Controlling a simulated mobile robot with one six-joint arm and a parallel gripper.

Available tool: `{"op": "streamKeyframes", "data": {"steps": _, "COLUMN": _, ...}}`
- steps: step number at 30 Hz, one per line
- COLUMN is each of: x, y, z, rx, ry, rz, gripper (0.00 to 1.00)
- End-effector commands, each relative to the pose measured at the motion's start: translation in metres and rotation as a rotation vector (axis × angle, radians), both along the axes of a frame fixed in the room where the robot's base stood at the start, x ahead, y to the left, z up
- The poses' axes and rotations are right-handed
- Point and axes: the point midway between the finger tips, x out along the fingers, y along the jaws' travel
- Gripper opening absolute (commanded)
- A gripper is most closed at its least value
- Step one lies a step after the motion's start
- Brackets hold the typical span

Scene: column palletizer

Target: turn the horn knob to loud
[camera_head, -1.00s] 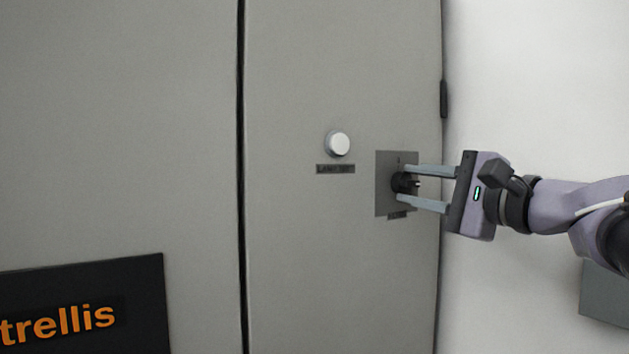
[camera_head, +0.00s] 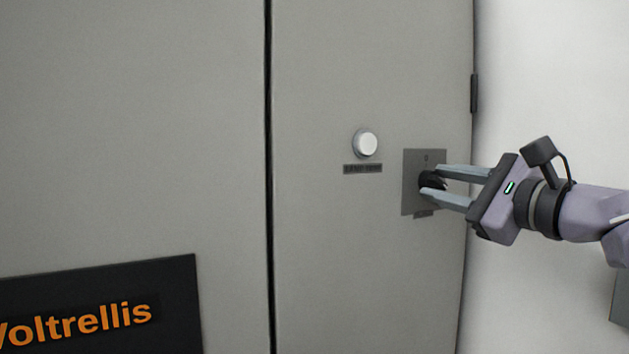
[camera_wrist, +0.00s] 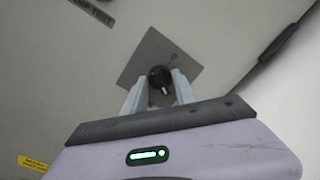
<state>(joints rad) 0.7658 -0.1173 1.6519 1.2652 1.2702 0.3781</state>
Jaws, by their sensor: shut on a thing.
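The black horn knob (camera_head: 432,181) sits on a grey square plate (camera_head: 424,159) on the cabinet door. My gripper (camera_head: 433,179) reaches in from the right, and its two pale fingers are shut on the knob, one on each side. In the wrist view the knob (camera_wrist: 160,79) shows between the fingertips (camera_wrist: 160,84), with a light pointer mark on its face. The plate (camera_wrist: 140,66) looks tilted there, with a small round mark above the knob. The label under the plate is too small to read.
A white round button (camera_head: 366,143) with a dark label below it is left of the plate. A black sign (camera_head: 100,308) reading "Voltrellis" is at lower left. A dark hinge (camera_head: 474,94) is on the door's right edge, beside a white wall.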

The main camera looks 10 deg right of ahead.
Motion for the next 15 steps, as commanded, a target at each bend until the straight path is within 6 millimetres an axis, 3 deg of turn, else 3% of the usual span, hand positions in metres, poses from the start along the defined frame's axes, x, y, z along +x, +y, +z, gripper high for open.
{"op": "streamKeyframes", "data": {"steps": 9, "x": 0.0, "y": -0.0001, "z": -0.0003, "rx": 0.0, "ry": 0.0, "rz": 0.0, "gripper": 0.0}}
{"op": "streamKeyframes", "data": {"steps": 10, "x": 0.0, "y": -0.0001, "z": -0.0003, "rx": 0.0, "ry": 0.0, "rz": 0.0, "gripper": 0.39}}
{"op": "streamKeyframes", "data": {"steps": 12, "x": 0.0, "y": -0.0001, "z": -0.0003, "rx": 0.0, "ry": 0.0, "rz": 0.0, "gripper": 0.52}}
{"op": "streamKeyframes", "data": {"steps": 15, "x": 0.0, "y": 0.0, "z": -0.0003, "rx": 0.0, "ry": 0.0, "rz": 0.0, "gripper": 0.55}}
